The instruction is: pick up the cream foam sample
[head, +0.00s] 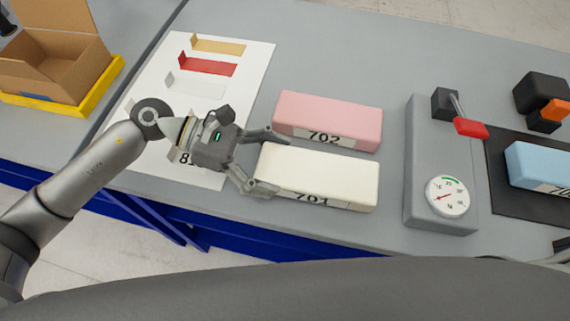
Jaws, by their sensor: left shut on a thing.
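The cream foam sample (318,172) is a long block marked 701, lying on the grey table in the head view. My left gripper (263,164) is at its left end, with one finger at the far side and one at the near side. It is shut on the block's left end. I cannot tell whether the block is lifted off the table.
A pink block (328,117) marked 702 lies close behind the cream one. A grey gauge device (425,150) with a red lever stands to the right. A blue block (541,166) lies on a black mat (500,187). A white sheet (256,64) with coloured brackets and a cardboard box (52,62) are to the left.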

